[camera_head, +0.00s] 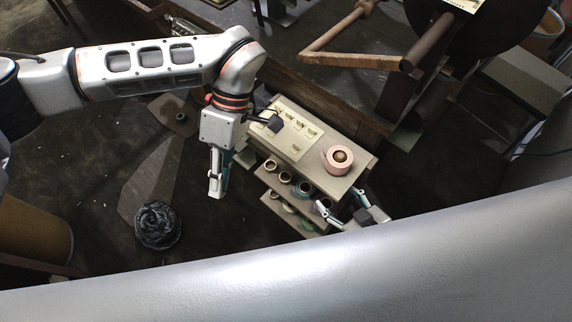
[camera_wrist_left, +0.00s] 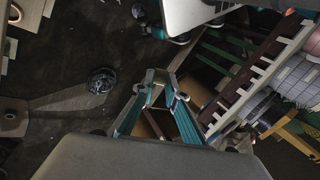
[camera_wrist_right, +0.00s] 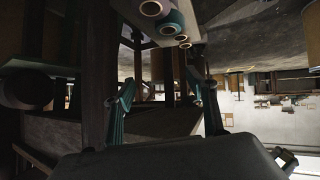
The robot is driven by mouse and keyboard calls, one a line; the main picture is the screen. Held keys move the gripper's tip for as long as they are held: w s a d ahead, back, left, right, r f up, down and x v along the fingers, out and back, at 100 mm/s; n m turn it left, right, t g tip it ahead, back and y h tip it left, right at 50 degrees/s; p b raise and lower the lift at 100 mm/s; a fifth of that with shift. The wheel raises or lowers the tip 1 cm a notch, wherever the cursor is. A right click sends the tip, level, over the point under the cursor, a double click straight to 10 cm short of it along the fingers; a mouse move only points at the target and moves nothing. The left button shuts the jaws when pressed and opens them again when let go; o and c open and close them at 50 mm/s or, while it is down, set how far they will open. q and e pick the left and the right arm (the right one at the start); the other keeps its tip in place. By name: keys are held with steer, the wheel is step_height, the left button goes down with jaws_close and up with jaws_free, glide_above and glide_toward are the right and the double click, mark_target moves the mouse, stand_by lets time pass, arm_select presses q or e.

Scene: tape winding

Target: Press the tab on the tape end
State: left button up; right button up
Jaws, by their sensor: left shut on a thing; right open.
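A pink tape roll (camera_head: 338,162) with a brown core lies on the top of a small beige stand (camera_head: 352,181). A pale panel (camera_head: 291,140) with several small tabs lies on the same top, left of the roll. A tape end is too small to make out. My left gripper (camera_head: 216,194) hangs left of the stand, apart from the roll. Its fingers are close together in the left wrist view (camera_wrist_left: 160,88), on something I cannot make out. My right gripper (camera_head: 343,207) is open beside the stand's lower right side, below the roll; its spread fingers also show in the right wrist view (camera_wrist_right: 165,88).
Several tape rolls (camera_head: 304,188) sit on the stand's lower shelves. A brown wooden frame (camera_head: 345,57) and a large dark wheel stand behind. A dark coiled bundle (camera_head: 158,225) lies on the floor at left. The floor between it and the stand is mostly clear.

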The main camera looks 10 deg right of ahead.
arm_select(q)
steer(key=s+d+f+n+g+h+b, duration=0.1)
steer(key=d+f+n+g+h, duration=0.1)
steer(key=d+n+g+h, duration=0.25)
steer(key=n+t+h+b, duration=0.7)
steer(key=n+t+h, duration=0.2)
steer(key=n+h, duration=1)
glide_toward(327, 162)
steer(key=r+n+y, duration=0.2)
steer(key=shift+m, duration=0.25)
steer(key=shift+s+d+f, duration=0.1)
steer(key=shift+d, duration=1.15)
steer(key=shift+s+d, duration=0.1)
steer(key=shift+d, duration=1.15)
arm_select(e)
steer(key=shift+s+a+f, duration=0.1)
steer(key=shift+s+f, duration=0.1)
steer(key=shift+f, duration=0.95)
steer(key=shift+s+a+f, duration=0.1)
steer(key=shift+s+f, duration=0.05)
steer(key=shift+f, duration=1)
arm_select(q)
steer(key=shift+d+p, duration=0.3)
steer(key=shift+d, duration=0.65)
arm_select(e)
steer(key=shift+w+r, duration=0.25)
steer(key=shift+r, duration=0.2)
